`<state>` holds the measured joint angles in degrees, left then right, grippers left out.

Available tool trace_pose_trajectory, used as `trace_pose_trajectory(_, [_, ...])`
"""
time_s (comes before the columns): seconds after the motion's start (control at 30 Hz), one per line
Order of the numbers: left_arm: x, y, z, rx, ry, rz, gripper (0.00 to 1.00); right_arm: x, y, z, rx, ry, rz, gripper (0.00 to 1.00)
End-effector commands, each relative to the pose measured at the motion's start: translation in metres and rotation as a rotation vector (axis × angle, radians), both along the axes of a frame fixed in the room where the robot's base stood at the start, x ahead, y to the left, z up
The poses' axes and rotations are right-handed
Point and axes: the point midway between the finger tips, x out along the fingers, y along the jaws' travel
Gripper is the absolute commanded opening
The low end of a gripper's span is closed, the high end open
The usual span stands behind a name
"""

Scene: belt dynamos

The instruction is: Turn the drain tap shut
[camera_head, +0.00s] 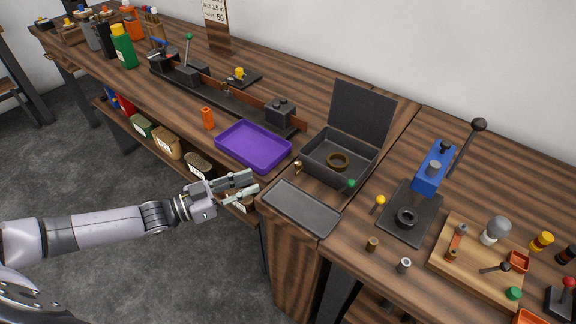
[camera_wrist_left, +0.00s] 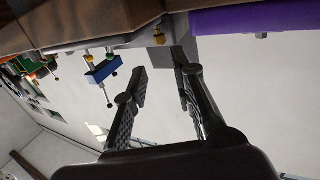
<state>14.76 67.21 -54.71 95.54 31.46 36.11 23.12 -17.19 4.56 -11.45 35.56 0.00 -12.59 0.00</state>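A small brass fitting (camera_head: 298,167), which looks like the drain tap, sits low at the left front corner of an open black box (camera_head: 316,170). A brass piece (camera_wrist_left: 158,37) also shows beyond the fingers in the left wrist view. Which way its handle is turned is too small to tell. My left gripper (camera_head: 254,187) is open and empty, past the bench's front edge, left of the box and apart from the fitting. Its two spread fingers (camera_wrist_left: 163,92) show in the left wrist view with nothing between them. My right gripper is not in view.
A purple tray (camera_head: 219,146) lies left of the box, with an orange block (camera_head: 208,117) beside it. A grey flat tray (camera_head: 301,211) lies in front of the box. A green ball (camera_head: 351,183) stands near the box's right front. The box's lid (camera_head: 361,112) stands up.

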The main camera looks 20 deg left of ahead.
Motion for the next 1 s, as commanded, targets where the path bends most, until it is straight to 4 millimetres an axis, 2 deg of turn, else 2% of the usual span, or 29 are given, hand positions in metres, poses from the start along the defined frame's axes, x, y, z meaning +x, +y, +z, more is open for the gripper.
trace_pose_trajectory(0.03, [0.009,-0.01,0.004,-0.004,-0.004,-0.002,0.24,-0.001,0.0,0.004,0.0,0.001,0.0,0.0])
trace_pose_trajectory(0.3, [0.051,-0.051,0.004,-0.002,-0.004,-0.002,0.24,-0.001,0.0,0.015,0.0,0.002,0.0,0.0])
trace_pose_trajectory(0.5, [0.074,-0.074,0.002,-0.001,-0.001,-0.001,0.24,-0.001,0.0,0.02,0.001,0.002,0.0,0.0])
trace_pose_trajectory(0.7, [0.085,-0.084,0.001,0.0,0.0,-0.001,0.24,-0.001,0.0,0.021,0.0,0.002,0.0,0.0])
trace_pose_trajectory(1.0, [0.086,-0.085,0.0,0.001,0.001,-0.001,0.24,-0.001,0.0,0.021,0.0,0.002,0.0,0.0])
